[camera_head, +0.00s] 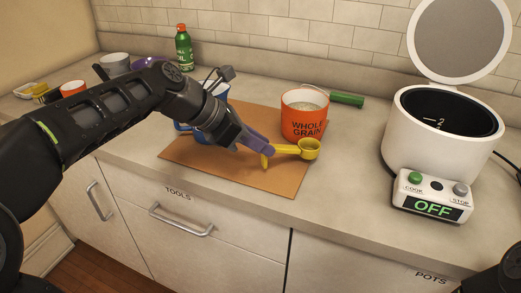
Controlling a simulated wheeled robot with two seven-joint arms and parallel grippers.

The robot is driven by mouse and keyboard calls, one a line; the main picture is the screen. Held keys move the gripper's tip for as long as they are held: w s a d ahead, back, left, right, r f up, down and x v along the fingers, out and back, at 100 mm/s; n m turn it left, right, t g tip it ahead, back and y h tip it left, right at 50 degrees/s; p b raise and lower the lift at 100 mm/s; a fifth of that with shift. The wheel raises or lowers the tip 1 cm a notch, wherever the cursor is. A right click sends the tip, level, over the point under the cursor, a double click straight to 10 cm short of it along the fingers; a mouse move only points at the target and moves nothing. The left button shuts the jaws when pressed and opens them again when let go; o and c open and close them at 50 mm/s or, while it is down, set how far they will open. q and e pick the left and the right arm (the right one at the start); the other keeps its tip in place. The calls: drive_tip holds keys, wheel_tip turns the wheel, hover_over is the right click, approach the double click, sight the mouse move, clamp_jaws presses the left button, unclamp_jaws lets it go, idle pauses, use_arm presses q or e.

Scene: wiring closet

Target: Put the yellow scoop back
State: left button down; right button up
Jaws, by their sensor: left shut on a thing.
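The yellow scoop (309,149) has a round cup on the right and a handle running left. My left gripper (266,153) reaches in from the left, shut on the scoop's handle. The scoop is over the brown board (275,182), in front of the orange-red "WHOLE GRAIN" container (305,119). I cannot tell whether it touches the board. The container is open and holds pale grain. At the lower right edge, a dark part of my right arm shows, but its gripper is not in view.
A white cooker (430,145) with its lid up and panel reading "OFF" stands right. A green bottle (184,48) stands at the back. Blue items are partly hidden behind my left arm. Counter between board and cooker is clear.

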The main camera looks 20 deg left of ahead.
use_arm(q)
drive_tip(key=shift+f, duration=0.75)
drive_tip(key=shift+f, duration=0.15)
drive_tip(key=c, duration=1.3)
unclamp_jaws()
drive_tip(key=shift+a+r, duration=0.1)
drive_tip(key=shift+r, duration=0.2)
drive_tip(key=p+v, duration=0.1)
drive_tip(key=v, duration=1)
drive_tip(key=shift+s+a+r+p, duration=0.2)
drive_tip(key=shift+s+r+p, duration=0.05)
drive_tip(key=shift+s+p, duration=0.05)
